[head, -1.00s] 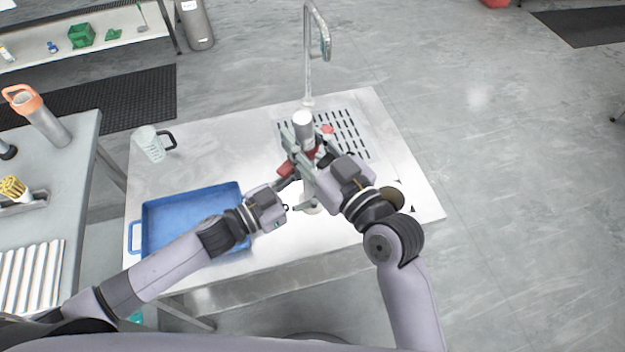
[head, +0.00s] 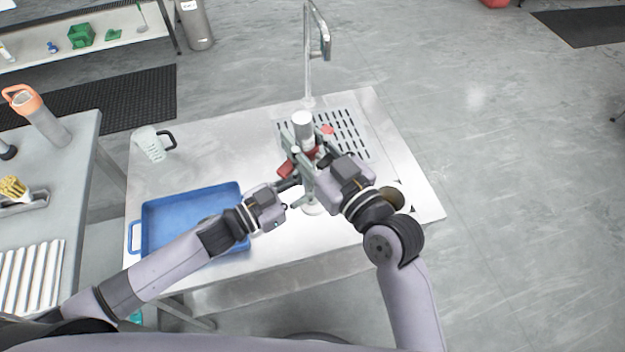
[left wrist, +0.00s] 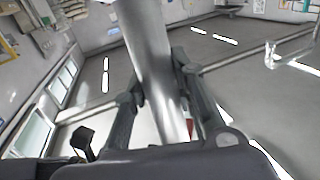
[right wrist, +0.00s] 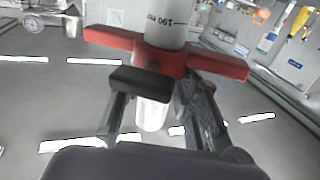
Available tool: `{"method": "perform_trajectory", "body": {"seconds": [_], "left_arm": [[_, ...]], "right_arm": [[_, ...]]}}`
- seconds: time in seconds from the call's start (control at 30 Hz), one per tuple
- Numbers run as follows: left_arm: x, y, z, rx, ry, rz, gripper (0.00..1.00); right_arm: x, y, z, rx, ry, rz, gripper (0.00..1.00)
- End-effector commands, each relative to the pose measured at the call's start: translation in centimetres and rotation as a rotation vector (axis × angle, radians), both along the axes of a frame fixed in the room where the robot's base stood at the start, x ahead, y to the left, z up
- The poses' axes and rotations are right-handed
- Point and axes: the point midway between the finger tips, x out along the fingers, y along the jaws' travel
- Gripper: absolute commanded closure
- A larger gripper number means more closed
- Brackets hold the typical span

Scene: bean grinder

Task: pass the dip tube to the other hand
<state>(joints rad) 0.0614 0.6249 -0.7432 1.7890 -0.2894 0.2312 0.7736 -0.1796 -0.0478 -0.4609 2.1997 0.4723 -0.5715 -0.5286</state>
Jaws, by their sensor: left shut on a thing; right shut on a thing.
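The dip tube (head: 303,132) is a white-grey cylinder with red wings, held upright above the metal table. In the right wrist view its marked white upper part (right wrist: 163,22) rises above the red collar (right wrist: 165,65). My right gripper (head: 306,160) is shut on it at the collar; its fingers also show in the right wrist view (right wrist: 152,108). My left gripper (left wrist: 165,95) is shut on a grey cylinder (left wrist: 150,45), apparently the same tube lower down. In the head view the right hand partly hides the tube's lower part and the left fingertips.
A blue tray (head: 165,208) lies at the table's left, below my left forearm. A clear jug with a dark handle (head: 151,145) stands at the back left. A tall faucet (head: 307,60) rises behind slotted drain (head: 350,130). A brown round vessel (head: 398,194) sits beside my right wrist.

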Motion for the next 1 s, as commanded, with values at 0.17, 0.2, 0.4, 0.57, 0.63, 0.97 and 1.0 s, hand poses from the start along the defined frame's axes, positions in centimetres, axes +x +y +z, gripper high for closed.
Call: {"method": "perform_trajectory", "body": {"seconds": [0.17, 0.2, 0.4, 0.57, 0.63, 0.97, 1.0], "left_arm": [[-0.5, -0.6, 0.3, -0.008, -0.008, -0.016, 1.0], [-0.5, -0.5, 0.3, -0.007, -0.007, -0.015, 1.0], [-0.3, -0.4, 0.2, -0.006, -0.006, -0.01, 1.0], [-0.3, -0.3, 0.2, -0.004, -0.006, -0.008, 1.0], [-0.2, -0.3, 0.2, -0.003, -0.005, -0.008, 1.0], [-0.2, -0.2, 0.2, -0.003, -0.005, -0.006, 1.0], [-0.2, -0.2, 0.2, -0.003, -0.005, -0.006, 1.0]], "right_arm": [[0.1, 0.0, 0.3, 0.003, -0.007, -0.003, 0.67], [0.1, 0.0, 0.2, 0.003, -0.007, -0.003, 0.65], [0.1, 0.0, 0.1, 0.002, -0.004, -0.002, 0.51], [0.1, 0.0, 0.1, 0.001, -0.002, -0.001, 0.46], [0.1, 0.0, 0.1, 0.001, -0.002, -0.001, 0.46], [-1.4, -1.3, -0.1, -0.004, -0.002, -0.002, 0.46], [-2.0, -1.8, -0.1, -0.003, -0.001, -0.001, 0.46]]}}
